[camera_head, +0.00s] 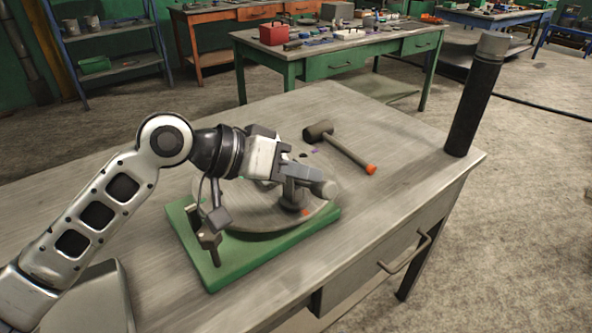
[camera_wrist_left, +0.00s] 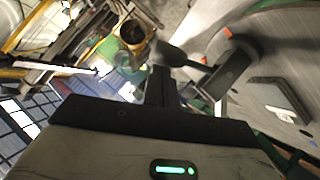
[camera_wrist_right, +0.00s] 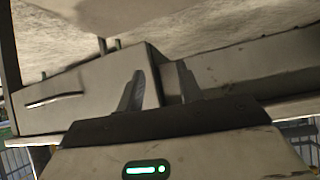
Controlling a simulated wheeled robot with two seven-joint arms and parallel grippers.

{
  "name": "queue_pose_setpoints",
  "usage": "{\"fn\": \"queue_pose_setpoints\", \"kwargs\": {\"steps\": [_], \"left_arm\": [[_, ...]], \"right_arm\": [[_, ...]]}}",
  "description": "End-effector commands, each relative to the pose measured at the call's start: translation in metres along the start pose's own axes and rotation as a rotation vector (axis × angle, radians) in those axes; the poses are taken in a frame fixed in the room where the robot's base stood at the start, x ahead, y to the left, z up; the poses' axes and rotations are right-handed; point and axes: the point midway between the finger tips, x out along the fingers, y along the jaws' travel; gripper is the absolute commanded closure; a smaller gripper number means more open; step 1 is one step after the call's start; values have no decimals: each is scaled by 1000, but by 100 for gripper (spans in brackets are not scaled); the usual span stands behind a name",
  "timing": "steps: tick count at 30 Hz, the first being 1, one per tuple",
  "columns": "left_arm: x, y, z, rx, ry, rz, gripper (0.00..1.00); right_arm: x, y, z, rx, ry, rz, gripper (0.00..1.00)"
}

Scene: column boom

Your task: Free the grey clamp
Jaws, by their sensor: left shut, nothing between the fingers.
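A round grey plate (camera_head: 250,218) lies on a green base (camera_head: 185,240) on the workbench. A dark upright fitting (camera_head: 210,240) stands at the plate's left edge. A short grey cylinder and post (camera_head: 292,198) stand at its right side; I cannot tell for certain which part is the grey clamp. My left gripper (camera_wrist_left: 160,85) is shut and empty, close above the plate; its arm hides part of the fittings. In the left wrist view a dark rod with a rounded end (camera_wrist_left: 182,56) lies beyond the fingertips. My right gripper (camera_wrist_right: 158,92) is open and empty, facing the bench's side.
A mallet (camera_head: 340,148) with an orange handle end lies behind the plate. A dark post (camera_head: 473,105) rises at the bench's right corner. The wooden bench top (camera_head: 390,195) is clear between them. A grey box-like thing (camera_head: 90,300) is at the lower left.

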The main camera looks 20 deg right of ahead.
Motion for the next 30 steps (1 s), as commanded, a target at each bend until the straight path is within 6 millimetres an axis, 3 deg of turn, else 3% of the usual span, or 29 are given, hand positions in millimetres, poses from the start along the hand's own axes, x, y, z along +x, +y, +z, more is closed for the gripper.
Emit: {"fn": "queue_pose_setpoints", "kwargs": {"steps": [10,14,19,21,30], "left_arm": [[-1,0,0,-2,-1,-1,100],[-10,2,-9,-4,1,-3,100],[-38,6,-32,-7,5,-7,100],[-50,-2,-23,-3,6,-9,100],[-112,-1,-23,-2,6,-8,100]], "right_arm": [[0,1,-6,-2,11,1,64],[-7,0,-13,-3,8,2,64],[-21,5,-15,-5,-21,17,64],[-11,7,0,-4,-27,20,64],[-6,3,0,-1,-13,10,64]]}}
